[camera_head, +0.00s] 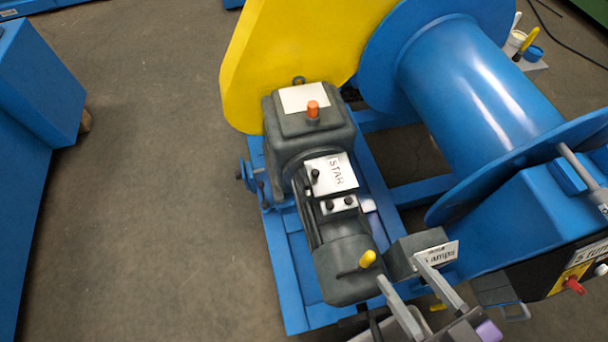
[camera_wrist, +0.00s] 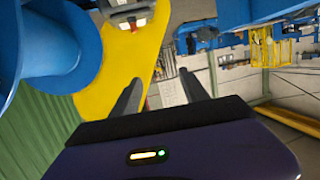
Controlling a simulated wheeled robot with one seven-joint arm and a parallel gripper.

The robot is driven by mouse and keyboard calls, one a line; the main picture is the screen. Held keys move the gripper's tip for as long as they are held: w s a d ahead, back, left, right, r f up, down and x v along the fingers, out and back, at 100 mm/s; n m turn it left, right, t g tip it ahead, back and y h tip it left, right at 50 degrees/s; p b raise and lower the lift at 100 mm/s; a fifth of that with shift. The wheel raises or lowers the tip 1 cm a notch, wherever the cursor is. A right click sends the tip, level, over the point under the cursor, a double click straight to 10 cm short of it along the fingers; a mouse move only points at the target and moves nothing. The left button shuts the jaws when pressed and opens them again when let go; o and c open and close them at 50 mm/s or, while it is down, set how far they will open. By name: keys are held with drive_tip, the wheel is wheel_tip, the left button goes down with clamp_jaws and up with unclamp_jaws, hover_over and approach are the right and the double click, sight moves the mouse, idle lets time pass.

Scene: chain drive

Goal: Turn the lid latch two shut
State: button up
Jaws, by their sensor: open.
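The grey motor (camera_head: 335,245) lies on the blue base frame, with its terminal box showing an open-looking white panel marked "STAR" (camera_head: 332,174). Small dark knobs (camera_head: 315,174) sit on this panel, and two more (camera_head: 339,203) sit on a pale strip below it. I cannot tell which part is lid latch two.
A yellow chain guard (camera_head: 285,55) rises behind the grey gearbox (camera_head: 310,125) with its orange cap. A large blue drum (camera_head: 480,85) stands at the right. A yellow-tipped lever (camera_head: 369,258) stands near my gripper. A control panel with a red knob (camera_head: 575,286) is at lower right.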

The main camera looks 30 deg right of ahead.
drive_tip(key=w+d+r+t+h+p, duration=0.1)
drive_tip(key=w+d+t+p, duration=0.1)
drive_tip(key=w, duration=0.9)
drive_tip(key=w+d+f+m+g+p, duration=0.25)
drive_tip(key=w+f+m, duration=0.2)
drive_tip(key=w, duration=0.55)
drive_tip(key=w+d+f+m+g+p, duration=0.1)
drive_tip(key=w+d+f+m+g, duration=0.25)
drive_tip(key=w, duration=0.65)
drive_tip(key=w+d+f+m+p, duration=0.2)
drive_tip(key=w+d+f+m, duration=0.15)
drive_tip(key=w+f, duration=0.45)
drive_tip(key=m+g+y, duration=0.6)
drive_tip(key=m+g, duration=0.3)
drive_tip(key=g, duration=0.1)
approach(307, 181)
drive_tip(key=a+f, duration=0.1)
drive_tip(key=x, duration=0.8)
drive_tip(key=shift+w+d+b, duration=0.15)
drive_tip(key=shift+d+b, duration=0.1)
drive_tip(key=shift+b, duration=0.05)
